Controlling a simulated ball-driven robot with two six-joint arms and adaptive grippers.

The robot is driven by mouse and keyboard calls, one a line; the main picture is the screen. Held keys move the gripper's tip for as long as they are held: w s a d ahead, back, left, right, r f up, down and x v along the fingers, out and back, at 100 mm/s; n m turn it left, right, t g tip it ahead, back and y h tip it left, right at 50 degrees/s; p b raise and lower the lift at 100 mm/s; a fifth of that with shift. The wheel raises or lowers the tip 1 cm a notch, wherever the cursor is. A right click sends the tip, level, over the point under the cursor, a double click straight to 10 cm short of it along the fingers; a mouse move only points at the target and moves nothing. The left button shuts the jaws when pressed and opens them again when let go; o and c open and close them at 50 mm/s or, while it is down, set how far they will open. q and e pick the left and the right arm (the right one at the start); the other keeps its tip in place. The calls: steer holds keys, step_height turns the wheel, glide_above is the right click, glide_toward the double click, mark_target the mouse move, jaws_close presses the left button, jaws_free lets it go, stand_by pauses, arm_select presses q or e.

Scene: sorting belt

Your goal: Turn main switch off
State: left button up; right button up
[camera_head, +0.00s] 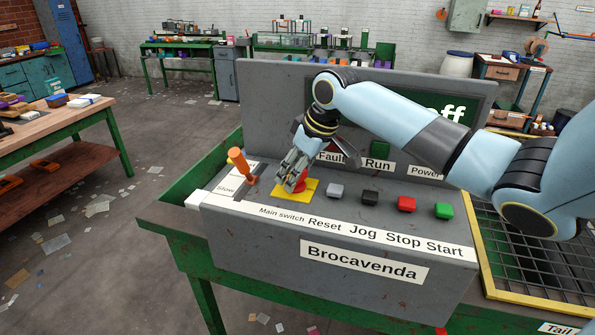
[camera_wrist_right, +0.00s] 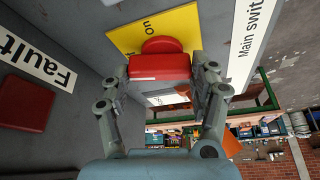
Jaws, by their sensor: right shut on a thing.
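The main switch is a red knob (camera_head: 302,183) on a yellow plate (camera_head: 309,190) at the left of the grey console's row of controls. My right gripper (camera_head: 291,182) reaches down onto the knob and partly hides it. In the right wrist view the red knob (camera_wrist_right: 160,67) sits between the two fingers of my right gripper (camera_wrist_right: 165,80), which are shut on it. The yellow plate (camera_wrist_right: 183,27) shows the word "on" beside the knob. My left gripper is not in view.
An orange-handled lever (camera_head: 240,162) labelled Slow stands close left of the switch. Grey, black, red (camera_head: 406,204) and green (camera_head: 444,211) buttons are to its right.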

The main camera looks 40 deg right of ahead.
steer(key=shift+d+n+y, duration=0.1)
steer(key=shift+n+y, duration=0.5)
steer(key=shift+n, duration=1)
steer(key=shift+g, duration=0.4)
steer(key=o, duration=1.2)
steer(key=v, duration=1.2)
